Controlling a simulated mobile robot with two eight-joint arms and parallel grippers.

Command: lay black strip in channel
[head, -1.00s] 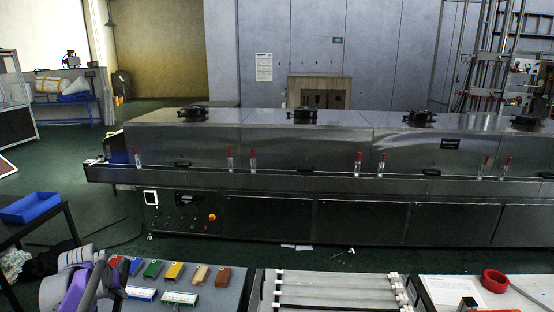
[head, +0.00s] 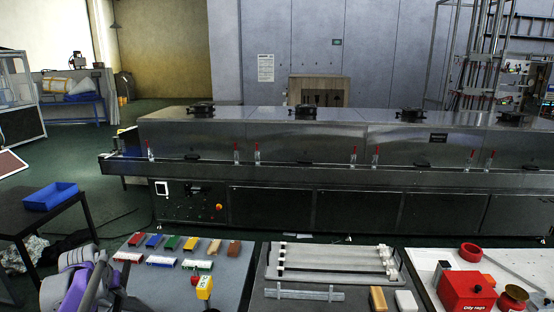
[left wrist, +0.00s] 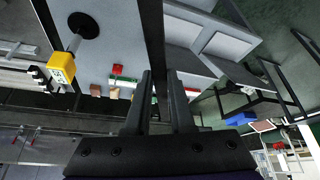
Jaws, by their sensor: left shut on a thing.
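My left gripper (left wrist: 160,85) is shut on a long dark bar, which looks like the black strip (left wrist: 152,30). The strip stands out away from the fingers and runs past the top of the left wrist view. In the head view my left arm and gripper (head: 95,285) are low at the left, beside the grey board of colored blocks; the fingertips are hard to make out there. A grey metal channel (head: 305,294) lies at the front of the middle table, well right of my gripper. My right gripper is not in view.
A tray (head: 272,262) with pale and dark rods lies behind the channel. Tan and white blocks (head: 378,298) sit right of it. A yellow labelled piece (head: 204,287) stands at the grey board's front. A red box (head: 467,290) is at right; the long steel dryer (head: 300,140) stands behind.

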